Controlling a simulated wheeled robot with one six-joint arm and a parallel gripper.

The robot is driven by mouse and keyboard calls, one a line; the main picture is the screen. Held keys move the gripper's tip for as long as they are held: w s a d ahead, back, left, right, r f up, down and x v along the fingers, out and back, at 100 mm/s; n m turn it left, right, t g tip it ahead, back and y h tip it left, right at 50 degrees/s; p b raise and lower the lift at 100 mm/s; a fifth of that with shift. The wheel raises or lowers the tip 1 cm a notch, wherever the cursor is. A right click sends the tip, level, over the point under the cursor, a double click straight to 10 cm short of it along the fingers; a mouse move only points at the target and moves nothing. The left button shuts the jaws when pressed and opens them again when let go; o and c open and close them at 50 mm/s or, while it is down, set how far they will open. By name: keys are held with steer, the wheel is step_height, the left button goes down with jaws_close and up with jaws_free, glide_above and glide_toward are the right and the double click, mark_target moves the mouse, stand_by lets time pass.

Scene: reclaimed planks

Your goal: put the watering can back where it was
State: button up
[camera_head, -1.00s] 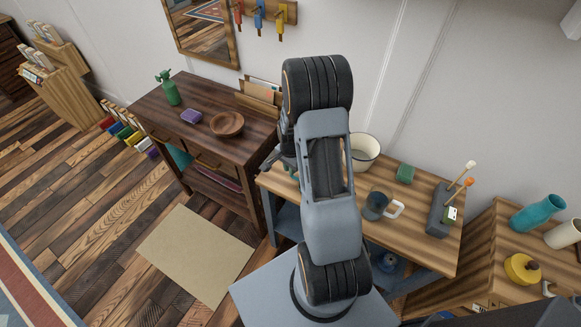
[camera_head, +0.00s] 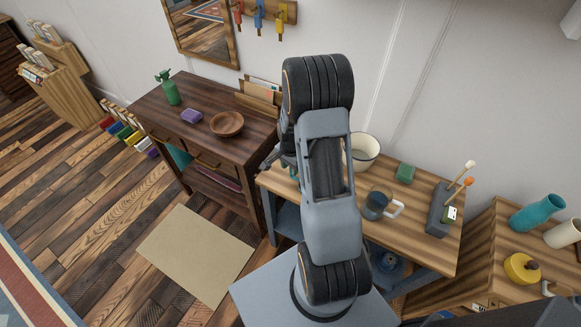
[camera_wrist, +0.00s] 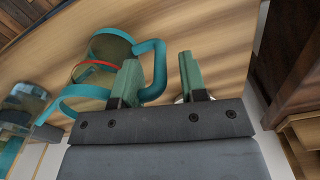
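The teal watering can (camera_wrist: 110,46) with a red band lies on the left of the wrist view, on or close above a light wooden surface. Its curved teal handle (camera_wrist: 158,72) passes in the gap between the fingers, closer to the left one. My gripper (camera_wrist: 160,60) is open, with its green fingers apart; I cannot tell whether either touches the handle. In the head view my gripper (camera_head: 278,160) is mostly hidden by my arm at the left end of the light wooden table (camera_head: 415,245); only a teal sliver of the can (camera_head: 295,173) shows there.
On the table stand a cream pot (camera_head: 362,148), a green block (camera_head: 405,173), a grey mug (camera_head: 376,206) and a dark holder (camera_head: 440,212). The dark desk (camera_head: 160,118) with a wooden bowl (camera_head: 227,124) is close on the left. A side table (camera_head: 505,235) is at right.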

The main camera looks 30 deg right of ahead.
step_height(320, 180, up, 11)
steer(key=s+a+r+n+t, duration=0.4)
steer(key=s+a+r+n, duration=0.9)
steer(key=a+n, duration=0.1)
steer(key=shift+a+r+n, duration=0.25)
steer(key=shift+a+n, duration=0.15)
steer(key=shift+a, duration=0.05)
steer(key=shift+d, duration=0.1)
